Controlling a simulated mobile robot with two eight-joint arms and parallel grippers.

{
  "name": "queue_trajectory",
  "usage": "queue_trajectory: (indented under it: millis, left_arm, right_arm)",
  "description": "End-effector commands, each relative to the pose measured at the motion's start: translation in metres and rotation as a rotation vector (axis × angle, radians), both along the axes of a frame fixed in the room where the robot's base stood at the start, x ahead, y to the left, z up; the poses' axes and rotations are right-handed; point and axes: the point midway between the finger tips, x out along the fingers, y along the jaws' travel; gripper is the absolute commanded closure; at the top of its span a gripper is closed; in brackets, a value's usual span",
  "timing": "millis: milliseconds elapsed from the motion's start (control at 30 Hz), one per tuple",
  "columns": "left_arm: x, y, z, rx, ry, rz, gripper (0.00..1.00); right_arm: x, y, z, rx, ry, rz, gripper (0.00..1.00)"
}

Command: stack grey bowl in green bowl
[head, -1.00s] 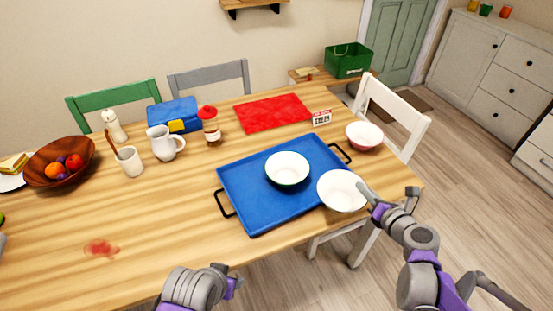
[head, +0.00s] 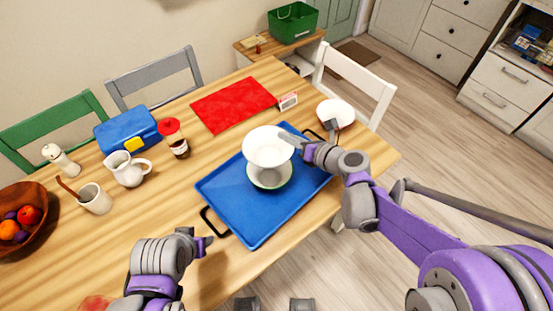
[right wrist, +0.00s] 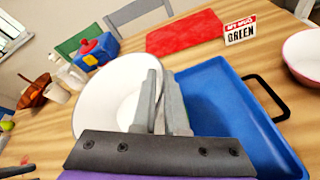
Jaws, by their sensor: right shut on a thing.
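The grey bowl (head: 266,146), very pale inside, is in my right gripper (head: 292,141), which is shut on its right rim. It is held above the green bowl (head: 270,181), overlapping it in the head view and hiding most of its inside. The green bowl stands on the blue tray (head: 236,215). In the right wrist view the grey bowl (right wrist: 105,100) fills the left of my fingers (right wrist: 165,105) and the green bowl is hidden. My left gripper (head: 203,240) is by the table's front edge, and its jaw opening is unclear.
A pink-sided bowl (head: 336,112) stands right of the tray, near the white chair (head: 352,82). A small sign (head: 288,101) stands by the red cloth (head: 233,104). A jug (head: 127,168), a sauce bottle (head: 174,138) and a blue box (head: 127,130) stand on the left.

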Motion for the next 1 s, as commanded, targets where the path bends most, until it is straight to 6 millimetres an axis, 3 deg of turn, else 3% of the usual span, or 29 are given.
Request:
queue_trajectory:
  millis: [100, 500, 1000]
  left_arm:
    - [-0.001, 0.0, -0.005, 0.0, 0.002, 0.0, 0.5]
    - [-0.002, 0.0, -0.013, 0.0, 0.004, 0.0, 0.5]
    - [-0.003, 0.0, -0.019, 0.0, 0.007, 0.0, 0.5]
  right_arm:
    - [0.0, 0.0, -0.022, 0.001, 0.0, -0.001, 1.0]
    - [0.0, 0.0, -0.069, 0.001, 0.0, -0.001, 1.0]
    - [0.0, 0.0, -0.078, 0.001, 0.0, -0.002, 1.0]
